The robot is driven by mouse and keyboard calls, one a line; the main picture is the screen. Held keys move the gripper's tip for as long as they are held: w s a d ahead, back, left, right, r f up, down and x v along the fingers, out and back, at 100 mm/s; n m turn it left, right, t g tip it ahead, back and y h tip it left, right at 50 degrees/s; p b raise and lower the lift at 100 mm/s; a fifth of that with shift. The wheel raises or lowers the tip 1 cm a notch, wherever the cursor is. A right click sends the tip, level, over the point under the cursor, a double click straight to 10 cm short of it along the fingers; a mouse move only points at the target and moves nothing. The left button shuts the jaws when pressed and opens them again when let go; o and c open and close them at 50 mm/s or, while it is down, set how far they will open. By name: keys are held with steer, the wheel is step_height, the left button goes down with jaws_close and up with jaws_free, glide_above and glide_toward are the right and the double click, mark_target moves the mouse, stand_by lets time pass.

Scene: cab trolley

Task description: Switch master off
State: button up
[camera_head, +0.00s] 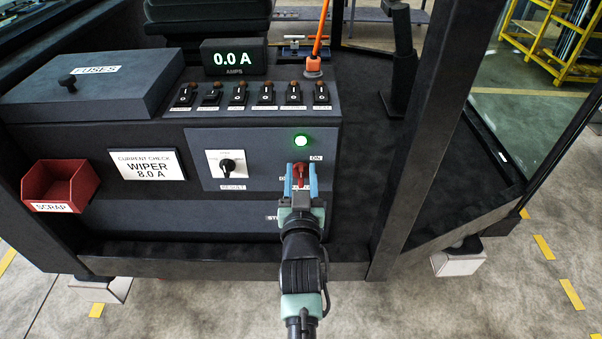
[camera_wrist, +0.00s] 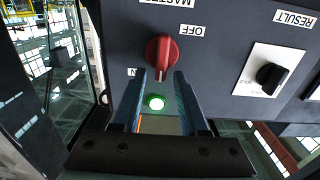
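The red master switch knob (camera_head: 300,172) sits on the grey front panel below a lit green lamp (camera_head: 301,141). In the wrist view the knob (camera_wrist: 161,50) has its grip upright, with a pale mark at the end nearer the lamp (camera_wrist: 155,102). An "ON" label (camera_head: 316,158) and an "OFF" label (camera_wrist: 191,30) lie on opposite sides of the knob. My gripper (camera_head: 300,182) is open, its blue fingers on either side of the knob's lower part in the head view. In the wrist view the fingertips (camera_wrist: 160,75) reach the knob's near end, with gaps visible.
A black result selector (camera_head: 228,165) is left of the switch. Several toggle switches (camera_head: 238,96) and an ammeter reading 0.0 A (camera_head: 234,58) are above. A red scrap bin (camera_head: 79,184) hangs at left. A dark cab post (camera_head: 425,120) stands close on the right.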

steer(key=shift+f, duration=0.1)
jaws_close()
